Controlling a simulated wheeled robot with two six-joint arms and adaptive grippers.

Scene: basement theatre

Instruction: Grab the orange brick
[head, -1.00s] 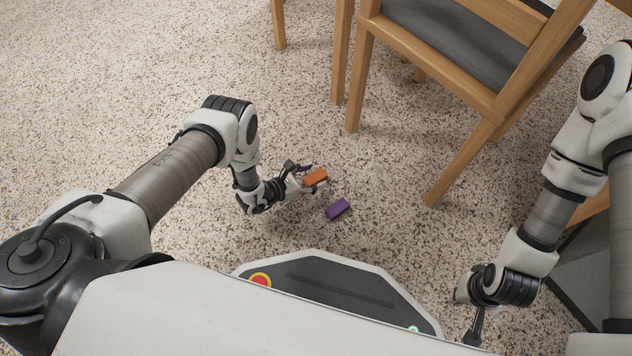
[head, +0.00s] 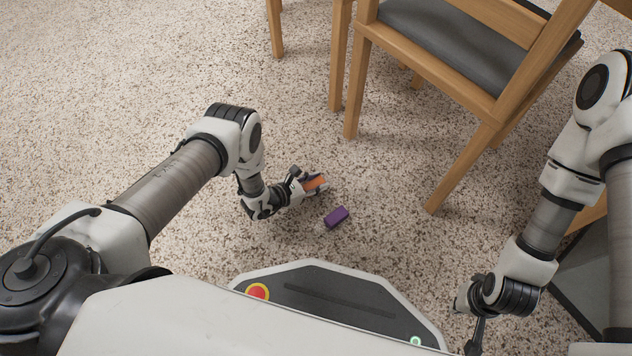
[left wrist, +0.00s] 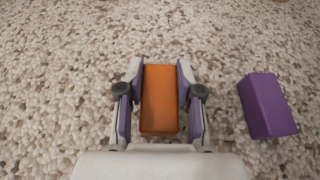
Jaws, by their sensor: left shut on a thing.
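The orange brick (head: 315,183) is near the floor, between the fingers of my left gripper (head: 314,182). In the left wrist view the orange brick (left wrist: 159,98) lies lengthwise between the two purple-padded fingers of the left gripper (left wrist: 160,90), which are shut on its sides. I cannot tell whether the brick touches the floor. My right gripper (head: 474,325) is at the lower right, far from the brick; its fingers are mostly hidden, so its opening is unclear.
A purple brick (head: 336,217) lies on the speckled floor just right of the left gripper; it also shows in the left wrist view (left wrist: 267,106). Wooden chairs with dark seats (head: 440,38) stand at the upper right. The floor at the upper left is clear.

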